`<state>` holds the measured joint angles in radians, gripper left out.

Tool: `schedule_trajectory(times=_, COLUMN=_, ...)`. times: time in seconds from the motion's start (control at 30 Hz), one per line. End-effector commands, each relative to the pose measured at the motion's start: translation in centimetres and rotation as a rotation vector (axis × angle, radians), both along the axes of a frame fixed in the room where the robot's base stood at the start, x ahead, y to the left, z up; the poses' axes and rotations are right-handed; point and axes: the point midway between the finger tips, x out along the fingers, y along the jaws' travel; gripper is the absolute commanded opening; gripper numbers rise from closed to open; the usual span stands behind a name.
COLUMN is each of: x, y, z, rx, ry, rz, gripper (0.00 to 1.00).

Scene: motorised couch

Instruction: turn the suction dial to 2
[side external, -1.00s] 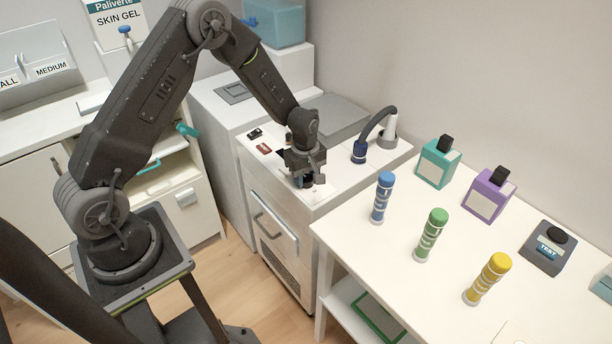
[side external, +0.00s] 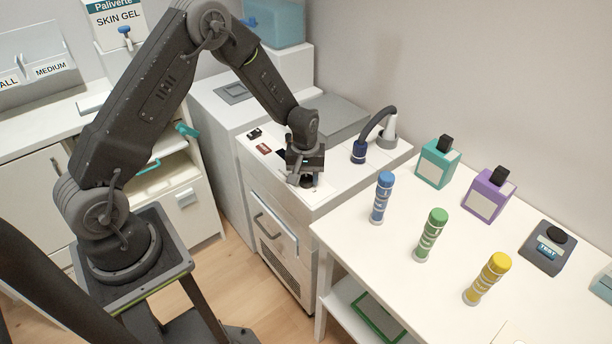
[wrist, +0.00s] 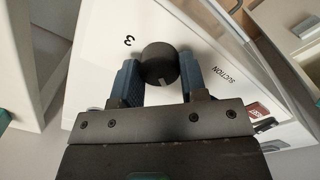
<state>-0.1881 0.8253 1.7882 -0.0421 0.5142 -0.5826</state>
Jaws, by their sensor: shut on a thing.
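The suction dial (wrist: 159,64) is a round black knob on the white top panel of the machine. In the wrist view it sits between the two blue-grey fingers of my gripper (wrist: 160,78), which is shut on it. A pale mark shows on the dial's lower edge, towards my gripper body. A printed "3" (wrist: 128,40) is left of the dial and the word "SUCTION" (wrist: 228,76) is to its right. Other numbers are hidden, so I cannot tell the dial's setting. In the side view my gripper (side external: 304,181) points down at the panel's front and largely covers the dial.
A dark red switch (side external: 264,149) and a black one (side external: 254,133) lie left of my gripper on the panel. A hose with a blue end (side external: 359,152) stands to the right. The white table (side external: 400,260) holds blue, green and yellow tubes at the right.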

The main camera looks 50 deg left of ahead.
Motion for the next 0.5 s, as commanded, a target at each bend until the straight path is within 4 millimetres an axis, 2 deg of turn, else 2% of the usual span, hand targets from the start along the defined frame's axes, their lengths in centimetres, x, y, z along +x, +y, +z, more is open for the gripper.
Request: schedule_trajectory(times=0.5, x=0.14, y=-0.02, z=-0.06, rx=0.001, ry=-0.002, rz=-0.488, gripper=0.16)
